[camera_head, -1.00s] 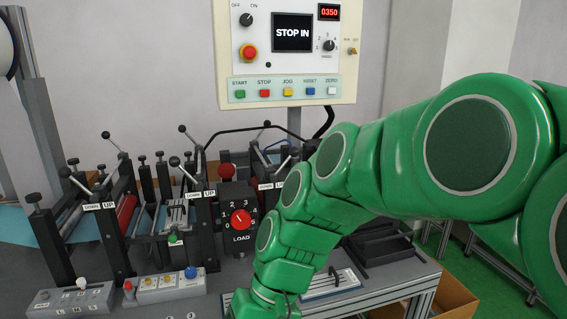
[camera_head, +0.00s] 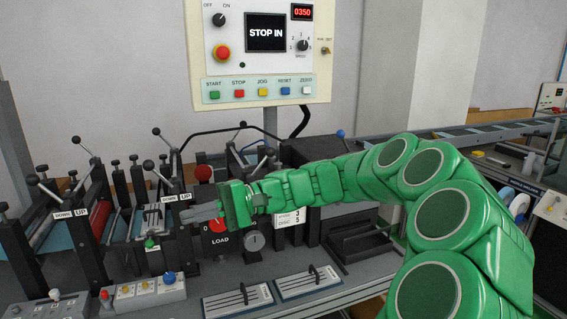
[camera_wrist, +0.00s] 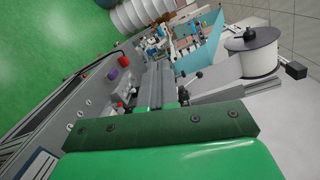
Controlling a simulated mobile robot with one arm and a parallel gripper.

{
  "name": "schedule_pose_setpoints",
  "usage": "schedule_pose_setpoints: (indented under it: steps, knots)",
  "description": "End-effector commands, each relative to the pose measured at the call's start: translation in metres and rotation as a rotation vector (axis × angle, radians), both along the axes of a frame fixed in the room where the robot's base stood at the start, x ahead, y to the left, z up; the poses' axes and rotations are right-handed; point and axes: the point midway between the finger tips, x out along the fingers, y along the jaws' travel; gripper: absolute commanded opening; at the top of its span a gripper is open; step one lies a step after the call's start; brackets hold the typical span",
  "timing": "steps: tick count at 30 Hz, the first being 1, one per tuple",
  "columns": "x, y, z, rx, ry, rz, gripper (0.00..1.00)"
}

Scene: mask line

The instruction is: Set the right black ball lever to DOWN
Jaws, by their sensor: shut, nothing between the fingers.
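Black ball levers stand along the machine in the head view. A left one (camera_head: 33,180) rises above a DOWN/UP plate (camera_head: 70,214). One farther right (camera_head: 148,165) has its ball up and to the left of its pivot, above a plate reading DOWN (camera_head: 172,198). My arm may hide another lever and plate to the right.
A red ball (camera_head: 203,173) and the LOAD dial box (camera_head: 221,251) are close to my gripper. Two slider panels (camera_head: 238,300) lie in front. A button box (camera_head: 150,291) is at the front left. The control panel (camera_head: 264,90) stands behind. The wrist view shows a white spool (camera_wrist: 249,52).

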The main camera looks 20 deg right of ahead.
Motion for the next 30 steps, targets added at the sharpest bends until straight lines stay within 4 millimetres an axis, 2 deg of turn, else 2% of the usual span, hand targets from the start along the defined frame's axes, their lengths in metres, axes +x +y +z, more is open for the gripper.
schedule_pose_setpoints:
  steps: [3, 8, 11, 15, 22, 27, 30]
  knots:
    - [0.036, -0.027, 0.002, 0.106, 0.013, -0.072, 0.00]
    - [0.079, -0.073, 0.003, 0.239, 0.019, -0.178, 0.00]
    - [0.103, -0.106, -0.001, 0.316, 0.021, -0.248, 0.00]
    - [0.135, -0.159, -0.014, 0.412, 0.017, -0.359, 0.00]
    - [0.170, -0.255, -0.045, 0.550, -0.003, -0.554, 0.00]
    - [0.180, -0.319, -0.072, 0.619, -0.021, -0.681, 0.00]
    - [0.181, -0.346, -0.083, 0.641, -0.033, -0.733, 0.00]
